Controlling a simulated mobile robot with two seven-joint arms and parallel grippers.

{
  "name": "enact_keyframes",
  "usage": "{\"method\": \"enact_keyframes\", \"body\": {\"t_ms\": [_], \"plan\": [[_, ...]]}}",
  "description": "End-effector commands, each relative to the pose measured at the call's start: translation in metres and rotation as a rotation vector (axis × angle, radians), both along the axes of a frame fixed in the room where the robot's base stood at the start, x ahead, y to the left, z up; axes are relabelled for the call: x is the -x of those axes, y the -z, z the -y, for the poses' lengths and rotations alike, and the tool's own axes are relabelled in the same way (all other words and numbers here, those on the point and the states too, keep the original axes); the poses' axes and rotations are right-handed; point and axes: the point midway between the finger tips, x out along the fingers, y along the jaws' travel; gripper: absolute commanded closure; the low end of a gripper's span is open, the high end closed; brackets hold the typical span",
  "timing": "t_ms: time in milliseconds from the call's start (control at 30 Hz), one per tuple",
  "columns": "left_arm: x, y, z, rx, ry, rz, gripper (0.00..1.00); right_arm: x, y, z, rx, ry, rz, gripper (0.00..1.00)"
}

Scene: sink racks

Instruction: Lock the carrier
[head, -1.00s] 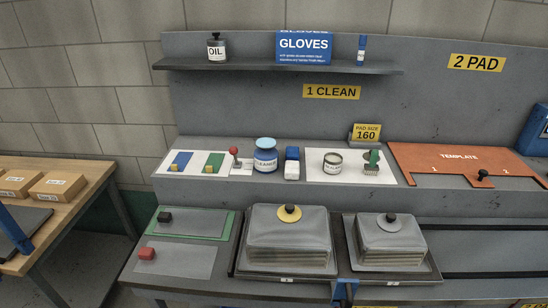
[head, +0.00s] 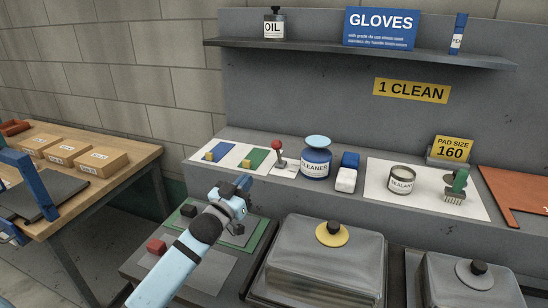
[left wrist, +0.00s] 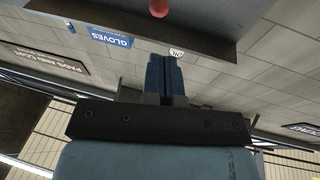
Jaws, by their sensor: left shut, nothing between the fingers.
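A short lever with a red ball knob (head: 279,143) stands on the grey ledge, right of a white plate with blue and green patches (head: 228,156). The red knob also shows at the top of the left wrist view (left wrist: 158,8). My left gripper (head: 243,183) is shut and empty. It is in front of the lever and lower in the picture, apart from it, over the green-edged panel. Its closed blue fingers show in the left wrist view (left wrist: 164,75). I cannot tell which part is the carrier. My right gripper is not in view.
A blue cleaner jar (head: 316,163) and a blue-and-white block (head: 347,178) stand right of the lever. Metal lids with knobs (head: 320,265) sit on the lower bench. A shelf (head: 365,53) overhangs behind. A wooden table (head: 130,168) with boxes is at left.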

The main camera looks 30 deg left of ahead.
Motion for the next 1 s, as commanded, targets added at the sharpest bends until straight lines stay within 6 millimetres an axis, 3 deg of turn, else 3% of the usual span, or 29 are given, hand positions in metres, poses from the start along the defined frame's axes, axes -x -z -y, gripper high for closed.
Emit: {"method": "enact_keyframes", "body": {"t_ms": [200,533,700,1000], "plan": [[-0.043,-0.013,-0.002,-0.001,0.001,0.001,1.0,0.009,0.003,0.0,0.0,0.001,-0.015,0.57],[-0.104,-0.026,-0.003,-0.001,0.001,-0.001,1.0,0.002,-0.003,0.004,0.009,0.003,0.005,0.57],[-0.119,-0.029,-0.004,-0.002,0.0,-0.002,1.0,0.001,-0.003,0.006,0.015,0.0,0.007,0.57],[-0.122,-0.029,-0.004,-0.001,0.001,-0.003,1.0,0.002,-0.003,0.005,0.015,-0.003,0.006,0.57]]}}
